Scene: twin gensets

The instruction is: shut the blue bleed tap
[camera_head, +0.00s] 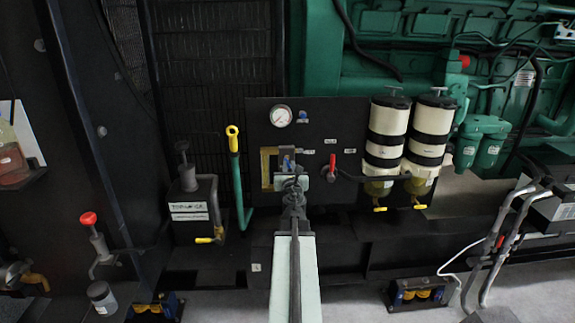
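A small blue tap-like fitting (303,116) sits on the black panel (345,115), just right of the round white gauge (281,116). It is too small to tell its handle position. My gripper (296,172) is in front of the panel's lower middle, below the blue fitting and apart from it in the picture. A blue-grey part shows just above the gripper, partly hidden by it, and I cannot tell what it is. My arm covers the area below. The fingers are too small and dark to tell whether they are open or shut.
A yellow bracket-like part (267,168) is left of my gripper, and a red lever (332,166) is right of it. Two white-and-black filters (388,130) with yellow taps stand further right. A yellow-topped green pipe (236,165) rises at left. A green engine (420,40) fills the upper right.

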